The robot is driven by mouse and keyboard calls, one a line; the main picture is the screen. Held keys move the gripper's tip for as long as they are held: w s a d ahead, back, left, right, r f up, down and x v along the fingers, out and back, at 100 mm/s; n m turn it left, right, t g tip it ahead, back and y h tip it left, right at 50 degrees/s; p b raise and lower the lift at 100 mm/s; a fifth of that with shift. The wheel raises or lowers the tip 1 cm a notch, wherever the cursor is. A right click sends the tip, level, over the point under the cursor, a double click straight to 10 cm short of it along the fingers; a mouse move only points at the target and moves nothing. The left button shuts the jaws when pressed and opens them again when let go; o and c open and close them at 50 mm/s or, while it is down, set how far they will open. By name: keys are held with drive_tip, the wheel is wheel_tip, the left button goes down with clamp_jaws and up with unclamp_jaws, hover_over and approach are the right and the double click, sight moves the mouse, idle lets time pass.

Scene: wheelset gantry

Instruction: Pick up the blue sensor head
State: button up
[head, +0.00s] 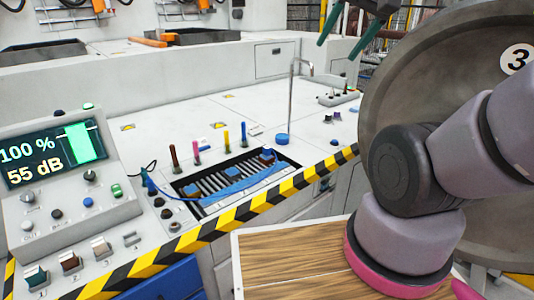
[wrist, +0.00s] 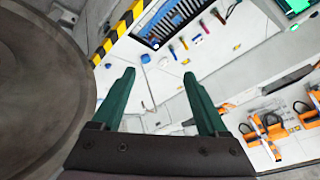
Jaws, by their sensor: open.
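Several blue parts show, and I cannot tell for certain which is the sensor head. A small blue round piece (head: 282,140) sits at the foot of a thin bent metal rod on the bench. A blue piece (head: 267,157) lies at the far end of a ribbed dark tray (head: 202,207). A blue piece with a cable (head: 150,185) stands left of the tray. My gripper (head: 339,49) is open and empty, with green fingers, high above the bench at the top right. In the wrist view my gripper (wrist: 158,74) has a blue piece (wrist: 145,58) beyond its fingertips.
A large metal wheel (head: 395,75) stands close at the right. A display console (head: 62,175) with knobs is at the left. Upright coloured pegs (head: 227,139) stand behind the tray. Yellow-black striped edging (head: 250,210) runs along the bench front. The bench behind the pegs is fairly clear.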

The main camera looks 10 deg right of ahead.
sight(269, 148)
drive_tip(key=shift+c, duration=0.4)
drive_tip(key=w+a+f+m+g+y, duration=0.1)
drive_tip(key=w+a+f+m+y, duration=0.25)
drive_tip(key=w, duration=0.55)
drive_tip(key=w+a+f+m+g+y, duration=0.1)
drive_tip(key=w+a+f+m+y, duration=0.2)
drive_tip(key=w, duration=0.5)
drive_tip(key=w+a+f+m+g+y, duration=0.15)
drive_tip(key=w+a+f, duration=0.25)
drive_tip(key=w, duration=0.5)
drive_tip(key=w+f+m+t+y, duration=0.1)
drive_tip(key=w+f+m+t, duration=0.2)
drive_tip(key=w+f+m, duration=0.65)
drive_tip(key=w+d+f+m+t+h, duration=0.1)
drive_tip(key=w+f, duration=0.3)
drive_tip(key=f, duration=0.6)
drive_tip(key=w+d+f+m+t+h, duration=0.1)
drive_tip(key=w+d+f+m+t, duration=0.1)
drive_tip(key=f, duration=0.8)
drive_tip(key=w+d+f+m+t+h, duration=0.2)
drive_tip(key=w+d+f+m, duration=0.2)
drive_tip(key=w+f, duration=0.3)
wheel_tip(269, 148, down, 4)
drive_tip(key=shift+m, duration=0.65)
drive_tip(key=shift+d+x, duration=0.2)
drive_tip(key=shift+x, duration=2.65)
drive_tip(key=shift+f, duration=0.15)
clamp_jaws()
